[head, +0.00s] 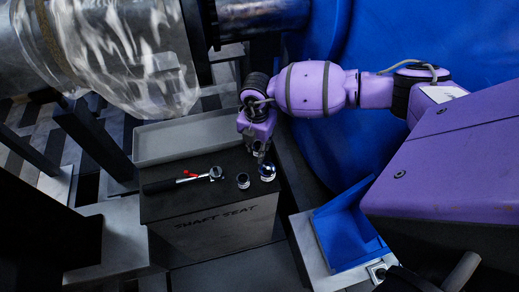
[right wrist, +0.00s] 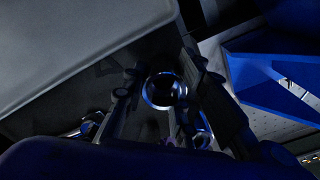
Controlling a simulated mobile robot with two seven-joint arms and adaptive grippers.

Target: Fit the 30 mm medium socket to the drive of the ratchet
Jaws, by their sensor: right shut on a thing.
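My right gripper (head: 259,150) is over the box's right back part, shut on the medium socket, whose open ring (right wrist: 164,90) shows between the fingers in the right wrist view. In the head view the fingers mostly hide this socket. A smaller socket (head: 243,181) and a larger socket (head: 267,172) stand on the box top, right of the ratchet head. The larger one is just in front of my gripper. My left gripper is out of view.
The box (head: 215,232) is lettered "SHAFT SEAT". A grey tray (head: 185,136) lies behind its top. A blue bin (head: 345,232) stands at the right. A large clear-covered cylinder (head: 120,50) overhangs at the upper left, and a big blue body fills the back right.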

